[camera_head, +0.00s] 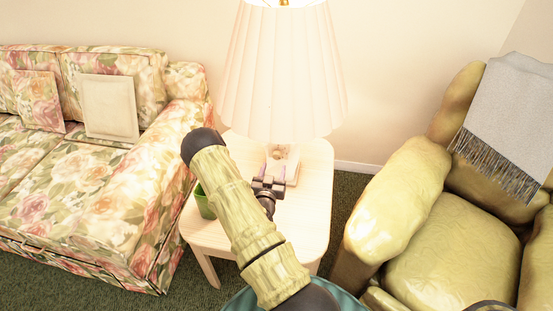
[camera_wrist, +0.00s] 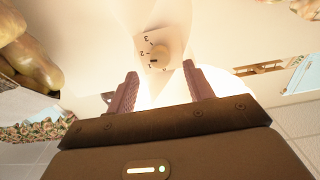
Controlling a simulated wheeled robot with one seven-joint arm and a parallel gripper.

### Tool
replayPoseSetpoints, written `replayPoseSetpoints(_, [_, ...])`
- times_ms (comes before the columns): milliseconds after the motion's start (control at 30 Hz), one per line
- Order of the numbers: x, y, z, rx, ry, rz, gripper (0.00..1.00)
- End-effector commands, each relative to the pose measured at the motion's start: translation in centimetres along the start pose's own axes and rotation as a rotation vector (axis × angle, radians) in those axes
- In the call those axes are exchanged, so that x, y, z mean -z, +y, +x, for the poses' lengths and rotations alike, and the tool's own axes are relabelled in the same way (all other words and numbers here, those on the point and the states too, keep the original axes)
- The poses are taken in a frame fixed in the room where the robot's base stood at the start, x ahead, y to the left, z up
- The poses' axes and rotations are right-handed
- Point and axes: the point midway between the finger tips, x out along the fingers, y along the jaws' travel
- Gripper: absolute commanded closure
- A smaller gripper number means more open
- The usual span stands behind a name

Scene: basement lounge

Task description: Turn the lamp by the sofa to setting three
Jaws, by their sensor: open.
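The lamp (camera_head: 282,75) has a pleated cream shade and stands on a pale wooden side table (camera_head: 306,215) beside the floral sofa (camera_head: 95,185). In the wrist view, a round beige dial (camera_wrist: 161,51) sits on the lamp base, with marks 1, 2 and 3 around its left side. A dark mark shows at the dial's lower left, near the 1; its exact setting is hard to tell. My gripper (camera_head: 273,176) is in front of the lamp base. In the wrist view its fingers (camera_wrist: 162,88) are apart and empty, with the dial beyond their tips, not between them.
A green container (camera_head: 203,203) stands at the table's left edge, beside my arm. A yellow-green armchair (camera_head: 440,235) with a grey fringed throw (camera_head: 507,115) is to the right. The table's right side is bare. Dark green carpet shows between table and armchair.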

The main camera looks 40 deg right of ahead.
Motion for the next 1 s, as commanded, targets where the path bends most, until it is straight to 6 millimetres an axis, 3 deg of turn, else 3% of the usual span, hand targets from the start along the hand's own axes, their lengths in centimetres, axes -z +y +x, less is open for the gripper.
replayPoseSetpoints(300, [0.0,0.1,5.1,-0.002,0.001,0.001,0.48])
replayPoseSetpoints(700, [0.0,0.0,5.9,-0.001,0.0,0.0,0.48])
replayPoseSetpoints(933, [0.0,0.0,5.9,-0.001,0.0,0.0,0.93])
replayPoseSetpoints(1000, [0.0,0.0,5.9,-0.001,0.0,0.0,0.93])
